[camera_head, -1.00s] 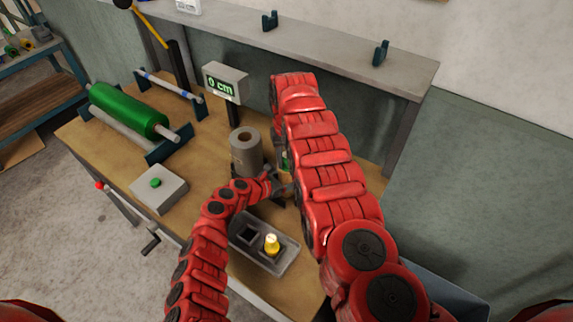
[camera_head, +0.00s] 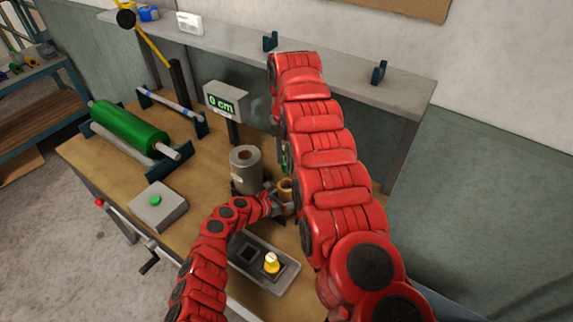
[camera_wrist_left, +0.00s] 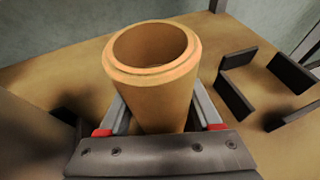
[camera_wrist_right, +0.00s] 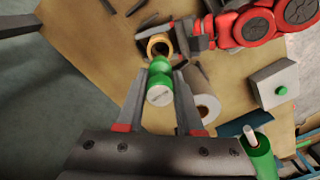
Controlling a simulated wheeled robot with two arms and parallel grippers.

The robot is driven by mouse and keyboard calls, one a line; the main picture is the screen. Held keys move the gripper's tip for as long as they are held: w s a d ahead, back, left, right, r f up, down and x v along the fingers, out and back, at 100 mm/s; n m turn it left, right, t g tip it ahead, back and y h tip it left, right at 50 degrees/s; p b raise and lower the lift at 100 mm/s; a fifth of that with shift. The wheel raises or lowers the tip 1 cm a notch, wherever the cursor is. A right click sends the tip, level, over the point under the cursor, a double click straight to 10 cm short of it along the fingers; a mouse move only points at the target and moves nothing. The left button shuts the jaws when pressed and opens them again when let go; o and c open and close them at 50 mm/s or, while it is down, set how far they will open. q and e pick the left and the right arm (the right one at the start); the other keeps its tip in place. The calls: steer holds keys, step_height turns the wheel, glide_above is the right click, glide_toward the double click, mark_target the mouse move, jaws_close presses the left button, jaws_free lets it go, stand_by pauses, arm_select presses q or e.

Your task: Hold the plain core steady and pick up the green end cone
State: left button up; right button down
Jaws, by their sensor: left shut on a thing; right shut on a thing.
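The plain core (camera_head: 286,187) is a tan tube standing upright on the bench; it fills the middle of the left wrist view (camera_wrist_left: 155,95), its top opening empty. My left gripper (camera_head: 281,204) is shut around its side. The green end cone (camera_wrist_right: 159,88) is in my right gripper (camera_wrist_right: 164,74), which is shut on it. In the right wrist view the core (camera_wrist_right: 160,42) shows just beyond the cone. In the head view the cone (camera_head: 285,166) shows only partly, above the core, with my right arm hiding much of that gripper.
A grey roll (camera_head: 246,174) stands left of the core. A grey tray (camera_head: 248,272) in front holds a yellow cone (camera_head: 271,263). A green roll (camera_head: 128,127), a button box (camera_head: 157,205) and a "0 cm" display (camera_head: 226,98) are further left. Dark brackets (camera_wrist_left: 237,99) stand right of the core.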

arm_select(q)
steer(key=o, duration=1.5)
steer(key=shift+c, duration=0.2)
